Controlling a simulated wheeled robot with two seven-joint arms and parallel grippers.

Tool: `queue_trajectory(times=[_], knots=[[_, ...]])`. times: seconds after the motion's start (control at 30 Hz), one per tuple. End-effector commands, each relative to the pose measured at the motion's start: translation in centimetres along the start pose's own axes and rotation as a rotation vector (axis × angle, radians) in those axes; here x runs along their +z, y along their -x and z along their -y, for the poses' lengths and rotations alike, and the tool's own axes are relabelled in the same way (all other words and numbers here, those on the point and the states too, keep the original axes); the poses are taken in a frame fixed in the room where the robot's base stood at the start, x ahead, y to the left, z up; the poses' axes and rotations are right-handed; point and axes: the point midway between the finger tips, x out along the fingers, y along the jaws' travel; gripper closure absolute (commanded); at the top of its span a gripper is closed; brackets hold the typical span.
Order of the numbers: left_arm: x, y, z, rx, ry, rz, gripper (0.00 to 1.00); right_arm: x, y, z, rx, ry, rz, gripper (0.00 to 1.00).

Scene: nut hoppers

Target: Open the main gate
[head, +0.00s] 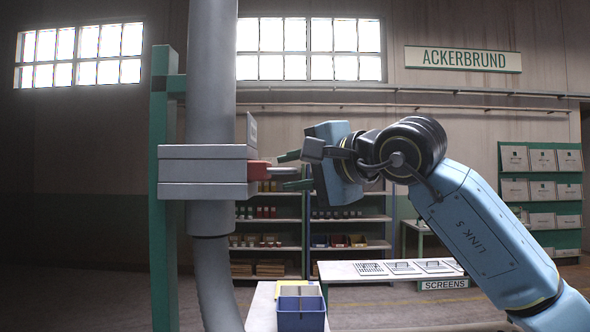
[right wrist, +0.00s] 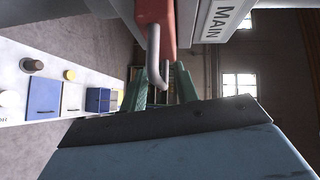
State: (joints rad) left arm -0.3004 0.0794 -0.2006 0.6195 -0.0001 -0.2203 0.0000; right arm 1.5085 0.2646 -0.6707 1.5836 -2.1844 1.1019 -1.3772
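The main gate's grey housing (head: 205,172) sits around a vertical grey pipe (head: 212,80). A red slide end (head: 259,170) with a grey metal handle sticks out of its right side. In the right wrist view I see the "MAIN" label (right wrist: 228,18), the red end (right wrist: 155,22) and the bent metal handle (right wrist: 155,62). In the right wrist view the gripper (right wrist: 160,88) has a finger on each side of the handle's tip, with gaps visible. My left gripper is out of view.
A green post (head: 163,220) stands left of the pipe. Below are a blue bin (head: 300,312) on a white table and a second table labelled "SCREENS" (head: 444,284). Shelves (head: 350,222) stand behind. The space right of the housing is occupied by my right arm.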

Motion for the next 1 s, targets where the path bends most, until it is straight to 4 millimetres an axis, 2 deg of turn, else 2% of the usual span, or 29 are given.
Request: queue_trajectory(times=[0.07, 0.3, 0.67, 1.0], knots=[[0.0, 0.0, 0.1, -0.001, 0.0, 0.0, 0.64, 0.0, 0.0, 0.0, 0.0, 0.0, 0.0, 0.7], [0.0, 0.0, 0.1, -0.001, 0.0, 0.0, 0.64, 0.0, 0.0, 0.0, 0.0, 0.0, 0.0, 1.0], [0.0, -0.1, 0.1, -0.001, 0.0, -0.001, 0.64, -0.4, 0.4, -0.2, 0.001, 0.0, -0.003, 1.0], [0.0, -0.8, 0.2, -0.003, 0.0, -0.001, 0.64, -4.5, 4.3, -1.4, 0.003, -0.001, -0.004, 1.0]])
